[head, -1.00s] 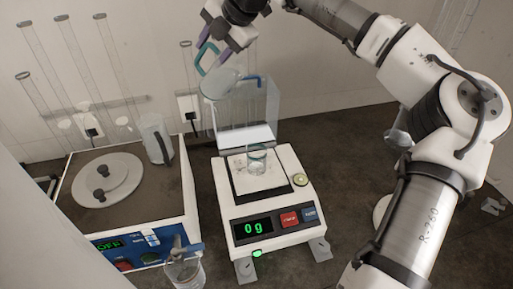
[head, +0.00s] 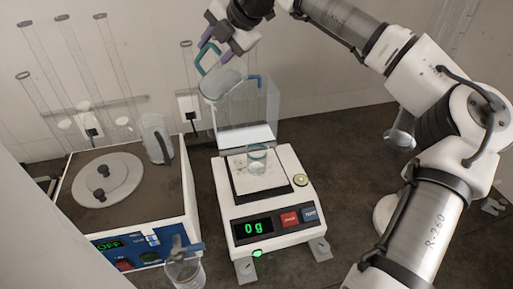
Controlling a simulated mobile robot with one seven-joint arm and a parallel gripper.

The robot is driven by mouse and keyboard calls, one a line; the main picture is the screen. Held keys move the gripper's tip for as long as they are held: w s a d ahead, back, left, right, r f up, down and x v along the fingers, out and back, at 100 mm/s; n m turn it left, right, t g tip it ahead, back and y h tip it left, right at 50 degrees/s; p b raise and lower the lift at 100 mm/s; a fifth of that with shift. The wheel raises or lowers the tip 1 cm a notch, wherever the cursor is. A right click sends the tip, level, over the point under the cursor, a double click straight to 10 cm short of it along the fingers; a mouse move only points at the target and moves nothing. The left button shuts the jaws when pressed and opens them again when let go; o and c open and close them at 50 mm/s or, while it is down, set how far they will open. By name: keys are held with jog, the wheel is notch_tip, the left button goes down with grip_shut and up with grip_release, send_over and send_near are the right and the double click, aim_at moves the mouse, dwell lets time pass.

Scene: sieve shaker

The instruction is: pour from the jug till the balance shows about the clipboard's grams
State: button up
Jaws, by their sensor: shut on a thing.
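The balance (head: 235,205) stands in the middle and its green display (head: 253,228) reads 0 g. A small clear glass (head: 257,158) stands upright on its pan. My gripper (head: 214,44) is at the top, above and behind the balance, shut on the teal handle of a clear jug (head: 219,84). The jug looks tilted, with its body below the gripper and above the back of the pan. Its contents cannot be made out. No clipboard or gram figure can be read in this view.
A sieve shaker (head: 185,205) with a display reading OFF stands left of the balance. A clear jug (head: 155,140) stands on its back right corner, and a clear beaker (head: 185,272) is at its front. Tall glass tubes (head: 75,75) line the back wall.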

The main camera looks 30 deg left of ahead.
jog(key=shift+w+d+f+y, duration=0.15)
jog(key=shift+d+f+y, duration=0.1)
jog(key=shift+d+y, duration=0.7)
dwell(2.5)
jog(key=shift+a+r, duration=0.1)
jog(key=shift+a, duration=0.15)
jog(key=shift+a+r+h, duration=0.2)
jog(key=shift+a+h, duration=0.1)
jog(key=shift+h, duration=0.05)
jog(key=shift+s+a+r+h, duration=0.1)
jog(key=shift+a+h, duration=0.35)
jog(key=shift+h, duration=0.1)
jog(key=shift+s+a+r+h, duration=0.1)
jog(key=shift+a+h, duration=0.3)
jog(key=shift+h, duration=0.15)
jog(key=shift+a+f, duration=0.15)
jog(key=shift+f, duration=0.1)
jog(key=shift+s+a+h, duration=0.1)
jog(key=shift+a+h, duration=0.7)
jog(key=shift+a+f+t+h, duration=0.15)
jog(key=shift+a+f+h, duration=0.15)
jog(key=shift+a+h, duration=0.45)
jog(key=shift+a+f+t+h, duration=0.15)
jog(key=shift+a+f+h, duration=0.15)
jog(key=shift+a+h, duration=0.45)
jog(key=shift+s+a+f+h, duration=0.1)
jog(key=shift+a+f+h, duration=0.35)
jog(key=shift+a+h, duration=0.15)
jog(key=shift+a+f+h, duration=0.4)
jog(key=shift+a+h, duration=0.2)
